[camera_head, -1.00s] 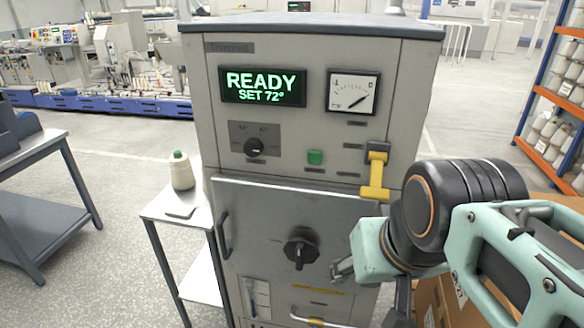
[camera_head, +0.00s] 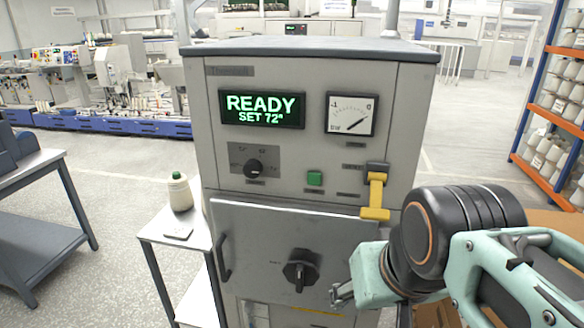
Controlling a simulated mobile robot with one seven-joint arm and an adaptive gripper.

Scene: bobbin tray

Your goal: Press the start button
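A grey machine cabinet (camera_head: 290,138) stands in the middle of the head view. The display (camera_head: 262,108) reads "READY SET 72°". My gripper (camera_head: 340,296) is at the lower right, in front of the cabinet door, below and right of the green button and apart from it. Its fingers are small and partly hidden by its own body, so I cannot tell whether they are open.
A yellow-handled lever (camera_head: 376,195) juts out right of the button. A black knob (camera_head: 254,169) is to its left; the door has a dark rotary handle (camera_head: 301,270). Shelving (camera_head: 548,120) stands at right.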

